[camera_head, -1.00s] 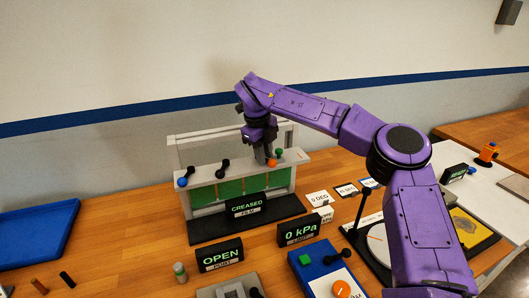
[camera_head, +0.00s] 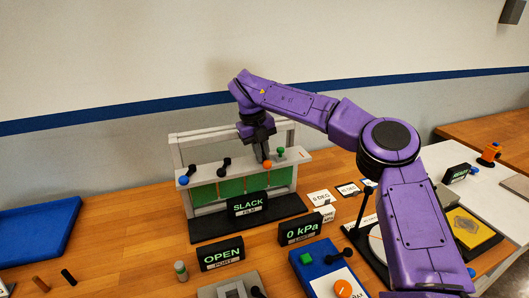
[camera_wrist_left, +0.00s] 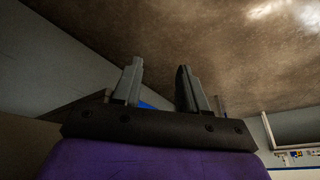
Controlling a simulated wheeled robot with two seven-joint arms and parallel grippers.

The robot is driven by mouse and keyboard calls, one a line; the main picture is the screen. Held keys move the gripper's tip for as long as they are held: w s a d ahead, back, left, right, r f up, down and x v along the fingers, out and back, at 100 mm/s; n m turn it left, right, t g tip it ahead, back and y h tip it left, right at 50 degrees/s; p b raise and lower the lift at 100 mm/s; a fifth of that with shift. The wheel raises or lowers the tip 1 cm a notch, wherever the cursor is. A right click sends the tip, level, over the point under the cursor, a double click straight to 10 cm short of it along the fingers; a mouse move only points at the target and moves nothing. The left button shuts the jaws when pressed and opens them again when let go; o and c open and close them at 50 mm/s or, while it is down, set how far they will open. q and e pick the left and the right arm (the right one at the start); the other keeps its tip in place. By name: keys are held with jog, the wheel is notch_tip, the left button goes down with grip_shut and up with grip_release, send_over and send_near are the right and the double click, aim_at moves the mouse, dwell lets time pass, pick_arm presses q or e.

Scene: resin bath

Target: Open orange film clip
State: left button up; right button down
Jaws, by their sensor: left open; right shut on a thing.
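The orange film clip (camera_head: 267,164) is a small orange-tipped lever on the top ledge of the grey film frame (camera_head: 205,172). My right gripper (camera_head: 264,156) points down at it and is shut on it; the fingers partly hide the lever. A blue-tipped clip (camera_head: 183,180), a black lever (camera_head: 224,165) and a green-tipped clip (camera_head: 280,152) stand on the same ledge. A sign in front of the frame (camera_head: 248,204) reads SLACK, FILM. My left gripper (camera_wrist_left: 157,88) is open and empty in the left wrist view, its two fingers apart; it does not show in the head view.
An OPEN sign (camera_head: 221,253) and a 0 kPa sign (camera_head: 300,230) stand in front of the frame. A blue box with an orange knob (camera_head: 343,287) is nearer. A blue tray (camera_head: 38,235) lies at left. The wooden table between tray and frame is mostly clear.

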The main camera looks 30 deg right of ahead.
jog(key=m, duration=0.3)
jog(key=a+m, duration=0.1)
jog(key=shift+w+m+g, duration=0.3)
jog(key=shift+m+g, duration=0.1)
dwell(0.5)
jog(key=c, duration=1.4)
grip_release()
jog(key=shift+c, duration=0.2)
jog(key=shift+w, duration=0.1)
jog(key=p+v, duration=0.3)
jog(key=v, duration=0.7)
jog(key=shift+d+r, duration=0.15)
jog(key=shift+r, duration=0.15)
jog(key=shift+w, duration=0.1)
